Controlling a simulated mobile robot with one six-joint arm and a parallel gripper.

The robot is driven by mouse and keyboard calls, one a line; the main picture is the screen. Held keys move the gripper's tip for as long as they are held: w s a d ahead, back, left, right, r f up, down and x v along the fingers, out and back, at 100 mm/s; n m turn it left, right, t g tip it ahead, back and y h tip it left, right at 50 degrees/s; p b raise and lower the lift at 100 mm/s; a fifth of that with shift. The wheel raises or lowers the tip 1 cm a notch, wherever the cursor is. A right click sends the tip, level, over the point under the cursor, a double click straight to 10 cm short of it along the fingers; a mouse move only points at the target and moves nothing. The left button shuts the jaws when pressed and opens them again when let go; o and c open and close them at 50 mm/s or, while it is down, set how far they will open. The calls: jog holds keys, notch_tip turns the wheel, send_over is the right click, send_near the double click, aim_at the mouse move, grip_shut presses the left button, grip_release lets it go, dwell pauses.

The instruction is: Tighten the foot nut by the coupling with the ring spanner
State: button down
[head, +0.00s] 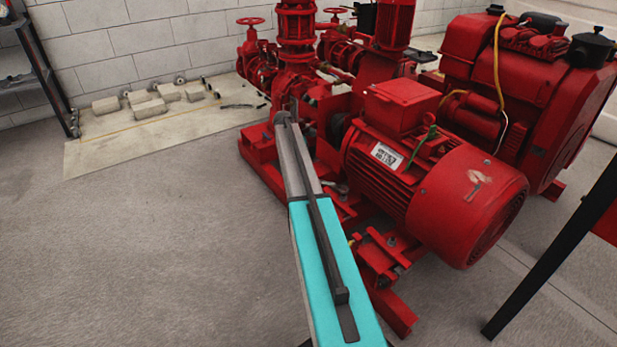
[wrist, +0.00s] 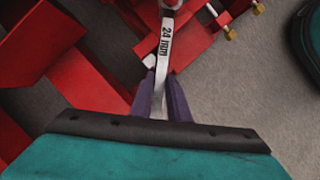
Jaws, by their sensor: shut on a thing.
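In the wrist view my gripper (wrist: 162,82) has its two purple fingers shut on the ring spanner (wrist: 165,42), a silver bar marked "24 mm". The spanner points away from my gripper, and its far end reaches red metalwork at the top edge of the picture. The foot nut by the coupling cannot be made out, and I cannot tell whether the ring is around it. In the head view my arm covers the gripper and spanner. The red motor (head: 430,180) stands right of my arm, on the red base frame (head: 385,255).
Red pumps and valves (head: 295,75) stand behind my arm. A red engine (head: 525,80) is at the back right. Pale blocks (head: 148,108) lie on a mat (head: 100,158) at the back left. A dark post (head: 560,255) rises at the right. The floor at left is clear.

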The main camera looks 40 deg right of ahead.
jog(key=shift+r+p, duration=0.55)
jog(key=shift+r, duration=0.15)
jog(key=shift+f, duration=0.2)
jog(key=shift+s+a+f+n+p, duration=0.15)
jog(key=shift+a+f+n, duration=0.05)
jog(key=shift+f, duration=0.3)
jog(key=shift+s+a+f+n+p, duration=0.1)
jog(key=shift+a+f+n+p, duration=0.1)
jog(key=shift+f, duration=0.3)
jog(key=shift+d+p, duration=0.1)
jog(key=shift+p, duration=1.4)
dwell(0.9)
jog(key=shift+f, duration=1.35)
dwell(1.0)
jog(key=shift+s+a+n+p, duration=0.25)
jog(key=shift+a+n+p, duration=0.1)
jog(key=shift+p, duration=0.5)
dwell(0.5)
